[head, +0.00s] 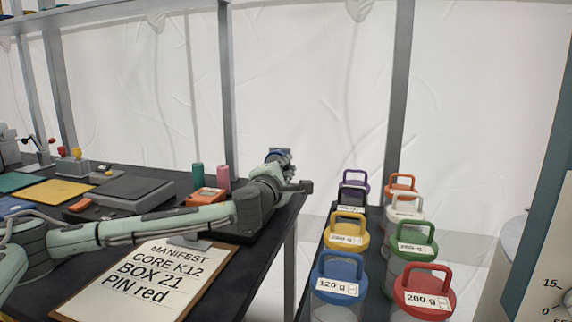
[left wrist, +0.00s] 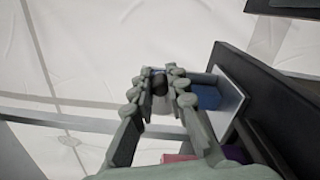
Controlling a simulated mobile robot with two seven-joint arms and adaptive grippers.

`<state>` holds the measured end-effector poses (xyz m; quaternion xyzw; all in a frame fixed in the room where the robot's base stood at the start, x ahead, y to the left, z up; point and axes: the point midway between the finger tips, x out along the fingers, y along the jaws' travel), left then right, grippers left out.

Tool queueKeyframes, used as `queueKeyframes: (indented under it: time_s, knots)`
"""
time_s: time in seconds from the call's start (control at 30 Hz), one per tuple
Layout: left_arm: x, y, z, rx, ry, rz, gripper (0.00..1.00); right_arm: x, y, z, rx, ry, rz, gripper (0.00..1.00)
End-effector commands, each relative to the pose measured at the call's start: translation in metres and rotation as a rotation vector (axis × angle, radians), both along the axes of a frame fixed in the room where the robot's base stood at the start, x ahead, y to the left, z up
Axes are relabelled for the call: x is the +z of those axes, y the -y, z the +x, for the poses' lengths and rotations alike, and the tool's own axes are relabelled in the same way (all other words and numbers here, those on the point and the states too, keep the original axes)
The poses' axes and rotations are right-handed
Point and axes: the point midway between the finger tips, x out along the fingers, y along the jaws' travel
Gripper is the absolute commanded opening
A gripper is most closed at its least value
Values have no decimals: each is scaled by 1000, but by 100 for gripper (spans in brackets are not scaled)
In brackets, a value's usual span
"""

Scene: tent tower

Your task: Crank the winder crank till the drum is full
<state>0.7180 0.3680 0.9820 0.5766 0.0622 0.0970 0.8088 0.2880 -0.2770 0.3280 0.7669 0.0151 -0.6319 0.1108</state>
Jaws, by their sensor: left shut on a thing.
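My left gripper (head: 281,160) is at the far right corner of the dark table, its arm reaching across from the left. In the left wrist view the fingers (left wrist: 160,84) are closed around a small dark knob (left wrist: 159,82), which looks like the winder crank's handle. Just right of the fingers is a blue rounded part (left wrist: 207,97) in a grey bracket, perhaps the winder drum. The fingers and arm hide most of the winder in the head view, so I cannot tell how full the drum is. My right gripper is out of view.
A clipboard manifest (head: 150,277) lies on the dark table (head: 262,232). An orange device (head: 207,196) and green (head: 197,177) and pink (head: 223,178) cylinders stand by my forearm. Several handled, labelled jars, including a blue one (head: 339,285) and a red one (head: 423,290), stand to the right.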

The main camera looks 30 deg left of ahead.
Motion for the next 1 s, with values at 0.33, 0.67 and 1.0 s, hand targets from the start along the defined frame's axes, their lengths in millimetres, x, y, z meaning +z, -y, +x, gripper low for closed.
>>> queueKeyframes:
  time_s: [0.33,0.67,1.0]
  knots:
    - [-4,1,0,-1,-19,74,0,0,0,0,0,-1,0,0]
    - [-4,1,0,-1,-20,77,0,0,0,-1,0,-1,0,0]
    - [-4,1,0,-1,-20,77,36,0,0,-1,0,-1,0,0]
